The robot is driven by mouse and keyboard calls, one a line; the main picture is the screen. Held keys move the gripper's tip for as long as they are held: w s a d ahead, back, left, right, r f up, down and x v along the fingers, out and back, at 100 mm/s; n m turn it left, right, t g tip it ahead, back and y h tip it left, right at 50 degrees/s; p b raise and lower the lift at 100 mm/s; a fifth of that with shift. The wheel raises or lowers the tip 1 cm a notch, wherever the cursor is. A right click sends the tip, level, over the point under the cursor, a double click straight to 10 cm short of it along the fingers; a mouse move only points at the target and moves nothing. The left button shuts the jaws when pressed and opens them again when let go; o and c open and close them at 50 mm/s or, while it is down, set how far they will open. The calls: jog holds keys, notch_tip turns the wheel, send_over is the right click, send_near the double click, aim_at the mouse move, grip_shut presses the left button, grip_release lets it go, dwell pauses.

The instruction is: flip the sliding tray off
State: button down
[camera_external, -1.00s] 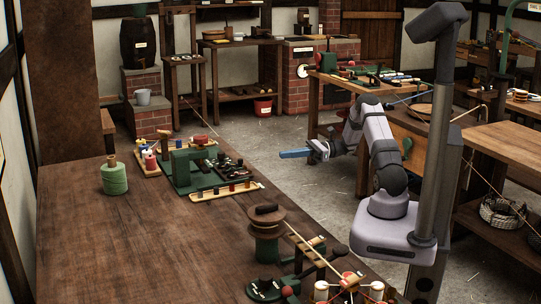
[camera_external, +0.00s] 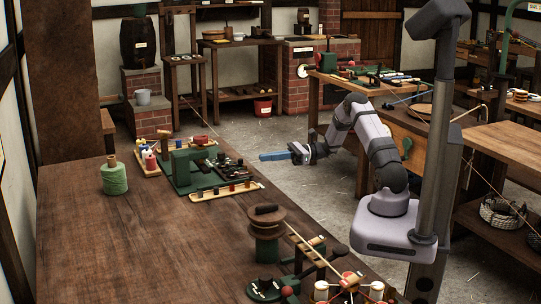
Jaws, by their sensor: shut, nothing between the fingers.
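I cannot pick out for certain which thing is the sliding tray. A green machine (camera_external: 183,168) with a small panel of dark and red parts (camera_external: 222,170) stands on the near wooden table. A pale strip (camera_external: 226,191) with several small knobs lies along its front side. My gripper (camera_external: 264,157) is over the open floor, to the right of the green machine and apart from it. Its blue fingers point left and are shut with nothing in them. The small parts on the panel are too small to tell apart.
A green twine spool (camera_external: 115,178) stands at the table's left. A green-and-brown winder (camera_external: 267,230) stands on the table's near right part. The tabletop between them is clear (camera_external: 150,240). Another bench (camera_external: 345,82) with tools is behind my arm.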

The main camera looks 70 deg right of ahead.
send_near(227, 168)
jog(key=shift+w+d+r+p, duration=0.35)
jog(key=shift+w+d+r, duration=0.15)
jog(key=shift+d+r, duration=0.25)
jog(key=x, duration=0.3)
jog(key=a+b+x, duration=0.1)
jog(key=x, duration=0.2)
jog(key=s+x, duration=0.1)
jog(key=x, duration=0.2)
jog(key=shift+w+a, duration=0.1)
jog(key=shift+a, duration=0.1)
jog(key=shift+w+a, duration=0.2)
jog(key=shift+w, duration=0.05)
jog(key=shift+r, duration=0.2)
jog(key=v, duration=1.4)
jog(key=shift+d+f+b, duration=0.15)
jog(key=shift+f+b, duration=0.1)
jog(key=shift+b, duration=0.2)
jog(key=shift+s, duration=0.1)
